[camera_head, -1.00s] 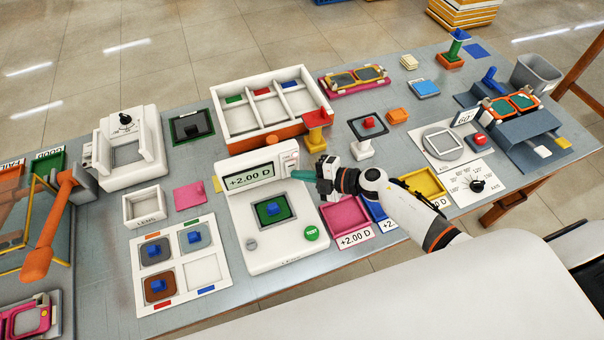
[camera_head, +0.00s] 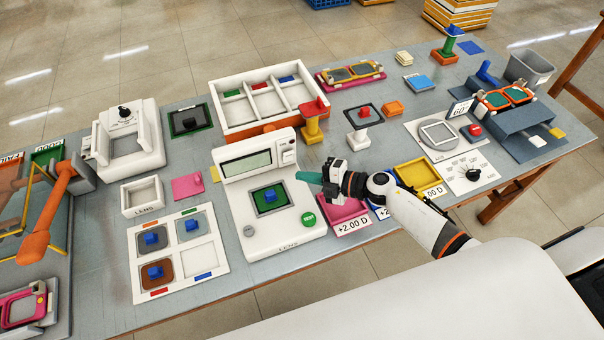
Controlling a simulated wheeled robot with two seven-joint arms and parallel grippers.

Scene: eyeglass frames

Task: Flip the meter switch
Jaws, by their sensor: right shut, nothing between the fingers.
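The white meter (camera_head: 264,205) stands upright near the middle of the table. Its display (camera_head: 246,163) is blank. Its small switch (camera_head: 288,155) sits on the head to the right of the display; which way it is tipped is too small to tell. A green lens with a blue knob (camera_head: 269,196) lies on the meter's stage, above the green TEST button (camera_head: 308,220). My right gripper (camera_head: 306,177) is shut and empty, its teal fingertips just right of and below the switch, apart from it. My left gripper is out of view.
A three-compartment white tray (camera_head: 262,100) and a yellow-and-red stand (camera_head: 312,122) are behind the meter. Pink (camera_head: 342,211) and yellow (camera_head: 417,173) bins lie right of it. A lens board (camera_head: 177,253) is at left.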

